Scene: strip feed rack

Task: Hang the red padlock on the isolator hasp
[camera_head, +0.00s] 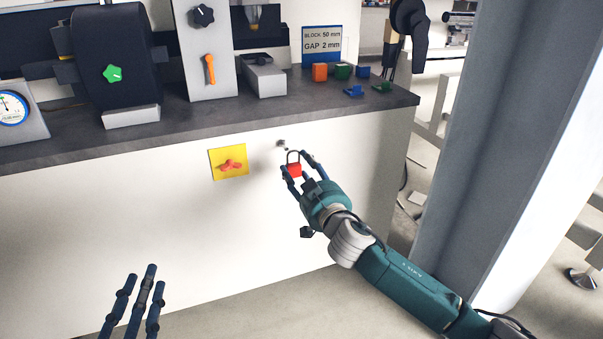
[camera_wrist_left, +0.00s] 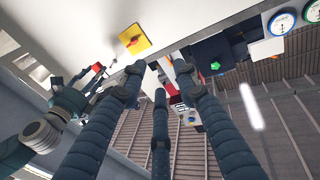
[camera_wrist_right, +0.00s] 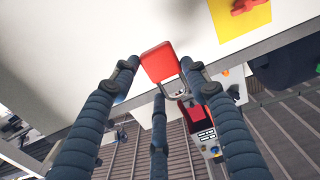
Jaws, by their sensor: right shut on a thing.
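The red padlock (camera_head: 295,171) is between the fingers of my right gripper (camera_head: 301,165), which is shut on it, in front of the white cabinet front. Its shackle points up. In the right wrist view the padlock (camera_wrist_right: 158,62) shows its red body and grey shackle between the fingertips. A small grey metal fitting (camera_head: 281,144) is on the panel just above and left of the shackle; I cannot tell whether they touch. The yellow isolator plate (camera_head: 214,168) with a red handle (camera_head: 231,165) is left of the padlock. I cannot make out the hasp. My left gripper (camera_head: 137,290) is open and empty, low at the left.
A dark worktop (camera_head: 180,123) juts above the panel. Small coloured blocks (camera_head: 320,72), a gauge (camera_head: 13,108) and a black machine (camera_head: 112,55) stand on it. A grey column (camera_head: 505,120) rises on the right. The panel below the isolator plate is clear.

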